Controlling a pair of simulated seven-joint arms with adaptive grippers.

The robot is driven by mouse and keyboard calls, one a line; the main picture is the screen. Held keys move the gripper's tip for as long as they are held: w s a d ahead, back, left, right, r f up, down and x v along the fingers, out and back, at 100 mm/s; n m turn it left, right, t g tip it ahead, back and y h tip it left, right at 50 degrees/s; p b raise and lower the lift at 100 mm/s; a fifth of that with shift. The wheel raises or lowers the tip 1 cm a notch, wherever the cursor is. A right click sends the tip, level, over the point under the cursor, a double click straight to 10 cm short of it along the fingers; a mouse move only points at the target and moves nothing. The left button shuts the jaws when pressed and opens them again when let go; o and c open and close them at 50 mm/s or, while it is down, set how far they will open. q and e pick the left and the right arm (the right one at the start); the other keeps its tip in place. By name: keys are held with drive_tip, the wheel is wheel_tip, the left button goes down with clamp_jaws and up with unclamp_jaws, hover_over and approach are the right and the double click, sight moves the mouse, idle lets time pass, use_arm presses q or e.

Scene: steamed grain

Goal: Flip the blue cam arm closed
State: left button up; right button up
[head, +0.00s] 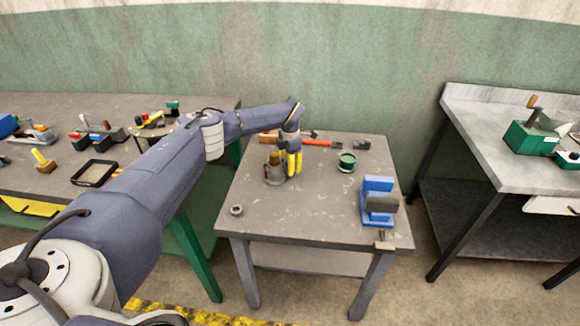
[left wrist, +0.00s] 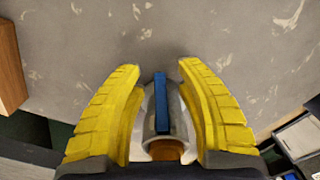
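The blue cam arm (left wrist: 161,102) shows in the left wrist view as a narrow upright bar on a grey metal cylinder (left wrist: 149,128), with a brown part (left wrist: 165,151) below it. In the head view a grey fixture with a brown top (head: 273,170) stands on the middle table; I cannot make out the cam arm there. My left gripper (head: 293,168) points down right beside this fixture. In the left wrist view its yellow fingers (left wrist: 159,66) are apart, one on each side of the blue arm and cylinder. I cannot tell whether they touch it. My right gripper is not in view.
The table (head: 300,213) also holds a blue vise (head: 378,188), a green spool (head: 346,162), a red-handled hammer (head: 320,143) and a small nut (head: 237,210). The table's front middle is clear. Benches with tools stand left and right.

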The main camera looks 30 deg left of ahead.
use_arm(q)
clamp_jaws()
idle(0.4)
drive_tip(key=shift+s+a+f+g+y, duration=0.15)
drive_tip(key=shift+f+g+y, duration=0.1)
drive_tip(key=shift+g+y, duration=0.35)
drive_tip(key=shift+s+a+g, duration=0.1)
drive_tip(key=shift+s+g, duration=0.05)
drive_tip(key=shift+g, duration=0.35)
drive_tip(key=c, duration=0.7)
unclamp_jaws()
drive_tip(key=shift+o, duration=0.2)
unclamp_jaws()
